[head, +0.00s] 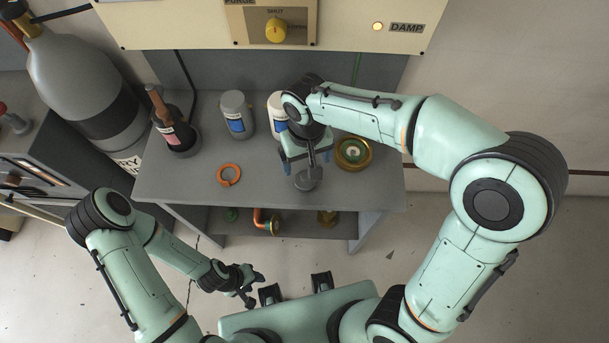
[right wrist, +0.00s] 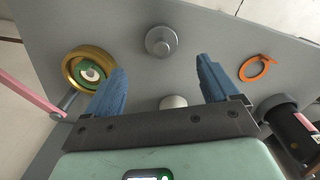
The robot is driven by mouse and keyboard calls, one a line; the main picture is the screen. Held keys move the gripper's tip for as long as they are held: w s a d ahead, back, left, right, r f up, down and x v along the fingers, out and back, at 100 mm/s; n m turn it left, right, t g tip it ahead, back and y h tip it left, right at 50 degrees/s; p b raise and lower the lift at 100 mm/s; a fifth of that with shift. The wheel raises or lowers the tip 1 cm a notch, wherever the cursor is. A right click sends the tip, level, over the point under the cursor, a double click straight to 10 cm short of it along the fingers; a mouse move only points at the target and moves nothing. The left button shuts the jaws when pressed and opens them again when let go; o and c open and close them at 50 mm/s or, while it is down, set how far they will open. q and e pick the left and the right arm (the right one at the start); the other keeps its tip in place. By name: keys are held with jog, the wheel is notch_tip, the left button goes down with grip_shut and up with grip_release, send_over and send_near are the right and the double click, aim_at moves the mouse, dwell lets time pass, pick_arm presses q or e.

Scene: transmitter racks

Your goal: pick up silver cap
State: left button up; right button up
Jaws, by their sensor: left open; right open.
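The silver cap (head: 307,181) is a round grey piece with a raised middle on the grey bench (head: 180,187), near its front edge. In the right wrist view the cap (right wrist: 161,41) lies just beyond the gap between my blue fingertips. My right gripper (head: 307,162) is open and points down over the bench close to the cap. It shows open and empty in the right wrist view (right wrist: 160,66), with no finger touching the cap. My left gripper (head: 250,285) is open and empty, low in front of the bench.
An orange ring (head: 229,174) lies left of the cap and a brass ring with a green centre (head: 353,153) right of it. A cream panel (head: 352,22) overhangs the back.

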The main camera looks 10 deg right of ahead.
aim_at(305, 175)
notch_tip(305, 175, down, 4)
jog(key=shift+r, duration=0.15)
jog(key=shift+a+f, duration=0.1)
jog(key=shift+f, duration=2.6)
jog(key=c, duration=1.2)
jog(key=shift+c, duration=0.2)
jog(key=shift+r, duration=0.15)
